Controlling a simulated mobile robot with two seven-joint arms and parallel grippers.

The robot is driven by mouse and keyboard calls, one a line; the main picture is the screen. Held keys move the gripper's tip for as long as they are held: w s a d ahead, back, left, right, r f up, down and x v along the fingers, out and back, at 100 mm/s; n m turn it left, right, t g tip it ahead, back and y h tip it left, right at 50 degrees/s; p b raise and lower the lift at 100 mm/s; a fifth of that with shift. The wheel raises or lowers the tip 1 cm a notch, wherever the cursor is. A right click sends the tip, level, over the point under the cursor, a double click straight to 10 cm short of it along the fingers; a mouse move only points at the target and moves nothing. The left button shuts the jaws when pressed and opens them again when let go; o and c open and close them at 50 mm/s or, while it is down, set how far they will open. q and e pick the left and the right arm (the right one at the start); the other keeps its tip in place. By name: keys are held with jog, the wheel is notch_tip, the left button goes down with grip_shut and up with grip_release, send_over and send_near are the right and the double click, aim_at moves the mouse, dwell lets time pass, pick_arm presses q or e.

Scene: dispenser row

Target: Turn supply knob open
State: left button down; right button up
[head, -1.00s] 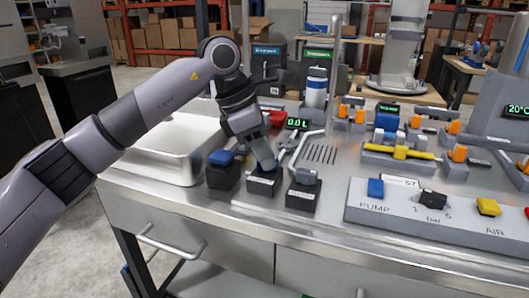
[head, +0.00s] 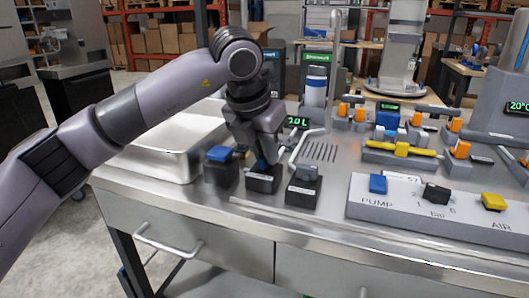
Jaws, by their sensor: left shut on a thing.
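Three small dark blocks with knobs stand in a row near the bench's front edge. The left block (head: 221,172) has a blue top. I cannot read the labels, so I cannot tell which is the supply knob. The right gripper is not in view.
A steel sink or tray (head: 165,158) lies left of the blocks. A grey panel (head: 435,217) with a blue PUMP switch, a black knob and a yellow AIR switch stands at right. A green display and a drain grille (head: 320,151) sit behind the blocks.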

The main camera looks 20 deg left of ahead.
pick_arm(q)
jog(key=shift+n+y, duration=0.5)
jog(key=shift+n, duration=0.6)
jog(key=c, duration=1.1)
grip_release()
jog(key=v, duration=0.7)
jog(key=shift+s+d, duration=0.1)
jog(key=shift+s, duration=0.05)
